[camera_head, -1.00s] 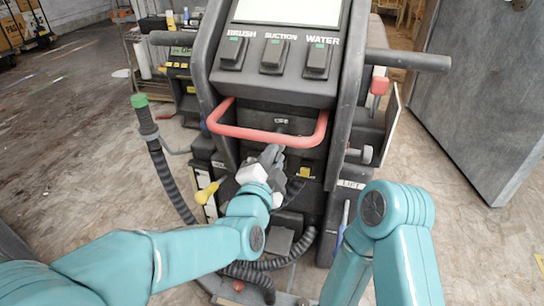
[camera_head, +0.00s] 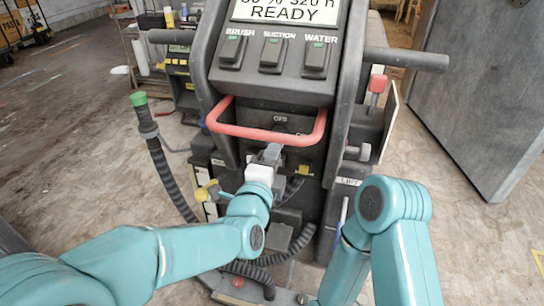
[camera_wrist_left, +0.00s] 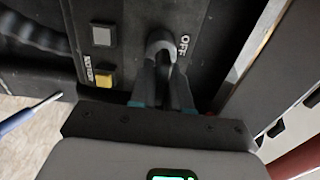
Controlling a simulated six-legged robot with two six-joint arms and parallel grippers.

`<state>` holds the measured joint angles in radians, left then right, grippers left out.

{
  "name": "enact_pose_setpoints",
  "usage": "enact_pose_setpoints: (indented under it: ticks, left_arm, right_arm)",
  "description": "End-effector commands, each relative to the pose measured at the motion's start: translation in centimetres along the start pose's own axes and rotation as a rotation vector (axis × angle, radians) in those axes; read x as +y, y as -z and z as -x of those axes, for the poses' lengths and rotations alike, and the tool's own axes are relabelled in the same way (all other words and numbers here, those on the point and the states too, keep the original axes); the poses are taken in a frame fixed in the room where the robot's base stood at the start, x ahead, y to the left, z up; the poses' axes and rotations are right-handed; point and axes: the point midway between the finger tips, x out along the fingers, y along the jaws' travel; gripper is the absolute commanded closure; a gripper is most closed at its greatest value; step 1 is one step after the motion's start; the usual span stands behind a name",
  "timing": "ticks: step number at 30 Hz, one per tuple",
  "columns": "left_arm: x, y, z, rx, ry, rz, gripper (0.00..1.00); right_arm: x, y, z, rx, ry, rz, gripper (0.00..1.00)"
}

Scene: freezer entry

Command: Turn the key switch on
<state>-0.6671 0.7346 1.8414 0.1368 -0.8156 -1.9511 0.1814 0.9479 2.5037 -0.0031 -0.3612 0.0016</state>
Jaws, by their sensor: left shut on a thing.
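My left gripper (camera_head: 270,154) is at the front panel of the floor machine, just below the red handle (camera_head: 265,136). In the left wrist view its two dark fingers (camera_wrist_left: 163,88) are shut on the dark, rounded key (camera_wrist_left: 160,41) at the panel. A white OFF label (camera_wrist_left: 185,45) is beside the key. The fingers hide most of the key and the switch in the head view. The display (camera_head: 286,10) is lit and reads READY. My right arm shows at the right, but its gripper is out of view.
BRUSH, SUCTION and WATER switches (camera_head: 271,56) sit above the red handle. A yellow button (camera_wrist_left: 103,78) and a grey button (camera_wrist_left: 102,36) are beside the key. A hose with a green end (camera_head: 139,100) stands left. A grey door (camera_head: 490,90) is at right.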

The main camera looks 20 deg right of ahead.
Motion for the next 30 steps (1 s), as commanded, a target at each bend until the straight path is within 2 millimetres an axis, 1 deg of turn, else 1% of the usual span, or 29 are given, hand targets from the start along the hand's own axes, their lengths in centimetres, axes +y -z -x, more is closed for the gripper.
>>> enact_pose_setpoints:
  ticks: [11, 12, 13, 14, 22, 24, 26, 29, 30]
  left_arm:
    - [0.0, 0.0, 0.0, -0.001, 0.000, -0.004, 1.00]
    - [0.0, 0.0, 0.0, -0.001, 0.000, -0.004, 0.80]
    - [0.0, 0.0, 0.0, -0.001, 0.000, -0.004, 0.70]
    - [0.0, 0.0, 0.0, -0.001, 0.000, -0.004, 0.64]
    - [0.0, 0.0, 0.0, 0.000, 0.000, -0.003, 0.64]
    - [0.0, 0.0, 0.3, 0.000, 0.000, -0.003, 0.64]
    - [-0.1, 0.0, 0.8, 0.000, -0.001, -0.003, 0.64]
    - [-0.1, 0.0, 2.5, 0.001, -0.002, -0.003, 0.64]
    - [-0.2, 0.0, 3.4, 0.001, -0.001, -0.003, 0.64]
  right_arm:
    - [0.0, 0.0, 0.0, 0.000, 0.000, 0.000, 0.57]
    - [0.0, 0.0, 0.0, 0.000, 0.000, 0.000, 0.57]
    - [0.0, 0.0, 0.0, 0.000, 0.000, 0.000, 0.57]
    - [0.0, 0.0, 0.0, 0.000, 0.000, 0.000, 0.57]
    - [0.0, 0.0, 0.0, 0.000, 0.000, 0.000, 0.57]
    - [0.0, 0.0, 0.1, 0.000, 0.000, 0.000, 0.57]
    - [-0.1, 0.0, 0.1, -0.001, 0.000, 0.000, 0.57]
    - [-0.1, -0.1, 0.3, -0.002, 0.000, 0.001, 0.57]
    - [-0.2, -0.1, 0.4, -0.002, 0.000, 0.002, 0.57]
